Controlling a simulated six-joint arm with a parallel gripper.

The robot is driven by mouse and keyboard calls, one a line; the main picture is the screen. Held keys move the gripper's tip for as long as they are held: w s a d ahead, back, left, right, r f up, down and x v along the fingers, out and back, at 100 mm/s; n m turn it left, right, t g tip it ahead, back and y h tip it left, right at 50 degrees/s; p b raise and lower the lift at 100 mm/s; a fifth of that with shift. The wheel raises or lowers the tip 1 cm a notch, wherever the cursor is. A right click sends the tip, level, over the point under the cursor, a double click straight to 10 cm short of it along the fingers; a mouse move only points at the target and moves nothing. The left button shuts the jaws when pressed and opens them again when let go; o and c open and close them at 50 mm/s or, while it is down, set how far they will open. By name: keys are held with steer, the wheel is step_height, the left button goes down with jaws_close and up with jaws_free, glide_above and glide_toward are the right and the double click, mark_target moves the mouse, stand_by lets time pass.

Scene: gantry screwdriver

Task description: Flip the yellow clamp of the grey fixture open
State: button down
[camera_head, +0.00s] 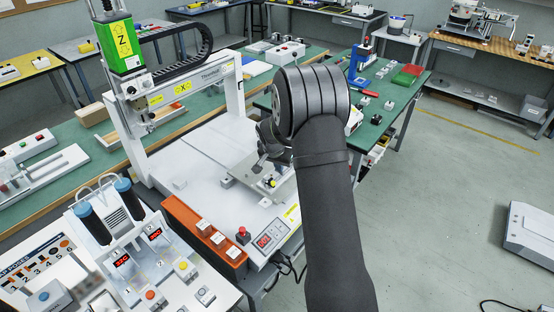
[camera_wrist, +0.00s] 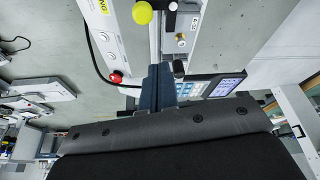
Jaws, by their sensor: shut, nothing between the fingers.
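The grey fixture (camera_head: 246,170) sits on the white bed of the gantry machine, partly hidden by my wrist and gripper. A small yellow tip (camera_head: 272,184), which looks like the clamp's end, shows at its front. In the wrist view a round yellow knob (camera_wrist: 142,12) stands at the top edge, next to a dark rod; the clamp's lever is mostly out of frame, so I cannot tell its exact tilt. My gripper (camera_wrist: 158,72) is shut and empty, its dark fingers together below the knob in the picture and apart from it. In the head view it is mostly hidden behind my wrist.
The white gantry frame (camera_head: 239,87) stands behind and left of the fixture. An orange switch box (camera_head: 180,215), a red button (camera_head: 242,232) and a control panel (camera_head: 270,239) lie at the machine's front. Open floor is to the right.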

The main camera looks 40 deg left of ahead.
steer(key=shift+x, duration=0.95)
steer(key=s, duration=0.2)
steer(key=shift+s+d+r, duration=0.2)
steer(key=shift+s+d, duration=0.35)
steer(key=shift+s, duration=0.45)
